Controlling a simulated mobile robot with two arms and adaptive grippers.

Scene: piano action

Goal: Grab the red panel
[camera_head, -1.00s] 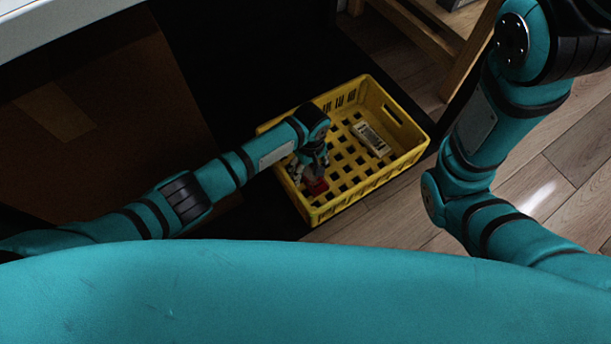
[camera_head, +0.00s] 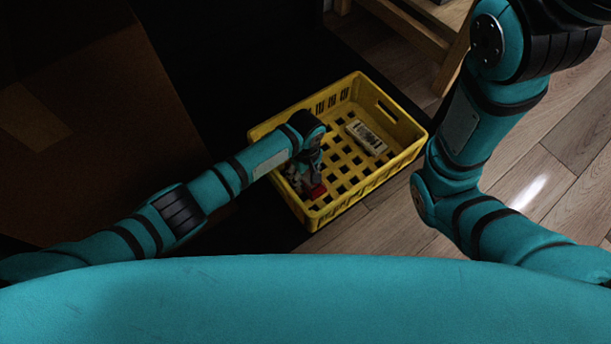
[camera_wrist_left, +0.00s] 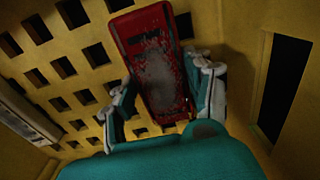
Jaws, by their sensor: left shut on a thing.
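The red panel (camera_wrist_left: 154,65) is a flat red piece with a worn grey patch, seen in the left wrist view between my left gripper's fingers. In the head view its red end (camera_head: 318,190) shows just below the gripper, near the front left of the yellow crate (camera_head: 375,183). My left gripper (camera_wrist_left: 162,92) is shut on the panel, reaching down inside the crate; it also shows in the head view (camera_head: 306,180). The panel is at or near the crate floor; I cannot tell whether it touches. My right gripper is out of view.
A pale block with dark markings (camera_head: 366,137) lies in the crate's right part. A large brown box (camera_head: 90,130) stands at the left. A wooden stand (camera_head: 425,35) is at the top right. The crate walls surround my left gripper.

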